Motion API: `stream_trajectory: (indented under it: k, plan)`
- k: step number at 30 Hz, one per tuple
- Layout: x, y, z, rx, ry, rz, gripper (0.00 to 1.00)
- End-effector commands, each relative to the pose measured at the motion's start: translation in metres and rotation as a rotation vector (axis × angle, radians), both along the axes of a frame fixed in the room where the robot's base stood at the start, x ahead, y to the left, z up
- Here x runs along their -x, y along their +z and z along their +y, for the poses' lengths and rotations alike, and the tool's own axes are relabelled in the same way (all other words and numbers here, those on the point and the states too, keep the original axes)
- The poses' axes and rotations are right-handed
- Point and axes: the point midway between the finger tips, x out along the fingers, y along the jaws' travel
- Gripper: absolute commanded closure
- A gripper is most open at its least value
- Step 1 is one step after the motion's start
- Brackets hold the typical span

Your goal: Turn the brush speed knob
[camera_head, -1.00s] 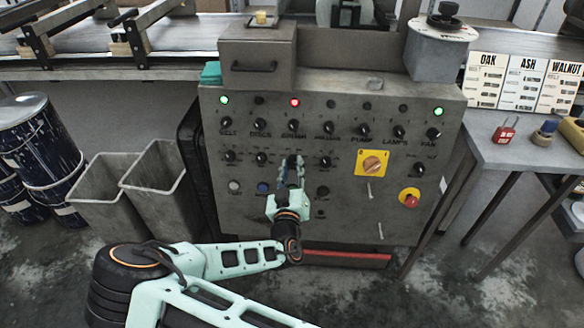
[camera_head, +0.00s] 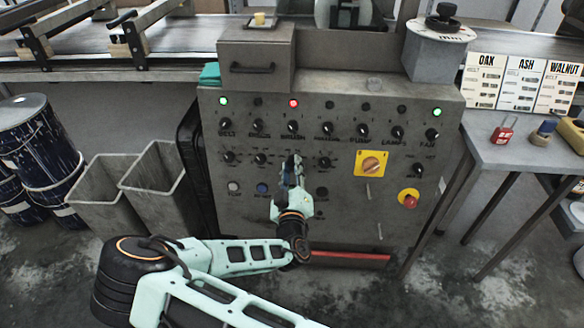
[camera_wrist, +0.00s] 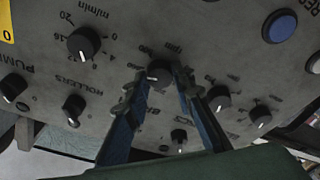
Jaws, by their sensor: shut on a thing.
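The brush speed knob (camera_wrist: 160,73) is a small black knob with a pale pointer line, on the grey control panel (camera_head: 340,215). It sits in the lower knob row beneath the BRUSH label. My gripper (camera_wrist: 157,85) is shut on it, with one blue finger on each side in the wrist view. In the head view my gripper (camera_head: 292,168) reaches the panel and mostly hides this knob.
Neighbouring knobs stand close by, such as the rollers speed knob (camera_wrist: 84,43). A blue button (camera_wrist: 280,26), an orange rotary switch (camera_head: 373,164) and a red emergency stop (camera_head: 409,200) share the panel. Grey bins (camera_head: 155,175) stand left of it.

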Motion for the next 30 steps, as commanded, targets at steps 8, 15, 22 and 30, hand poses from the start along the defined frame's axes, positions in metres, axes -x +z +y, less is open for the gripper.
stream_trajectory:
  k: [8, 15, 22, 30]
  plan:
    - [0.000, 0.000, 0.000, -0.001, 0.001, 0.001, 0.59]
    - [0.000, 0.000, 0.000, -0.001, 0.000, 0.000, 0.59]
    - [0.021, -0.001, -0.001, -0.001, 0.000, 0.003, 0.59]
    - [0.080, -0.001, -0.003, 0.000, 0.002, 0.003, 0.59]
